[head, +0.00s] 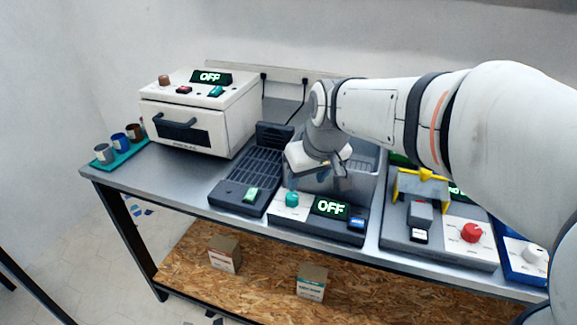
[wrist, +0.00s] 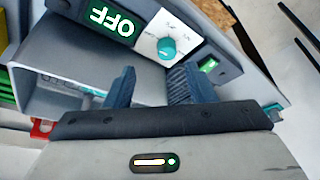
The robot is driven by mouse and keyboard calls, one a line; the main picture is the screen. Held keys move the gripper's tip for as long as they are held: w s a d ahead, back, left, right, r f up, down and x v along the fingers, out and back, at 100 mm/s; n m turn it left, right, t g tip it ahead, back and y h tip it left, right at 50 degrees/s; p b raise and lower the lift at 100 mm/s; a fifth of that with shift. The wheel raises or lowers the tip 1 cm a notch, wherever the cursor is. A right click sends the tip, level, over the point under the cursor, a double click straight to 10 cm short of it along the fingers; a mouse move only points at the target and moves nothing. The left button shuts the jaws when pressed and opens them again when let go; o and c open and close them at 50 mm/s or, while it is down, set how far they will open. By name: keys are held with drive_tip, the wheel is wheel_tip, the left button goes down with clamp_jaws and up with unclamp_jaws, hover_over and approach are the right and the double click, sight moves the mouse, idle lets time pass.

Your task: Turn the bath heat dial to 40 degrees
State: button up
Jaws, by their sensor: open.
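The bath heat dial is a teal knob (head: 292,199) on a white panel at the front of the grey bath (head: 362,190). It also shows in the wrist view as a teal knob (wrist: 167,48) with small marks around it, too small to read. The display (head: 331,207) to its right in the head view reads OFF. My gripper (wrist: 150,85) is open and empty, with its two fingers apart. In the wrist view the dial lies beyond the fingertips, not touched. In the head view my gripper is above and behind the dial, partly hidden by its own body.
A white oven-like box (head: 200,110) stands at the left, with a dark slotted unit (head: 257,170) between it and the bath. A station with a yellow bracket (head: 420,186) and red knob (head: 471,232) stands right. Cups on a teal tray (head: 122,155) sit at the far left.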

sight(292, 195)
drive_tip(key=shift+n, duration=0.3)
drive_tip(key=x, duration=0.3)
drive_tip(key=a+b+x, duration=0.1)
drive_tip(key=x, duration=0.2)
drive_tip(key=w+x, duration=0.1)
drive_tip(key=x, duration=0.2)
drive_tip(key=shift+a, duration=0.25)
drive_tip(key=shift+c, duration=0.4)
drive_tip(key=shift+r, duration=0.1)
drive_tip(key=c, duration=0.9)
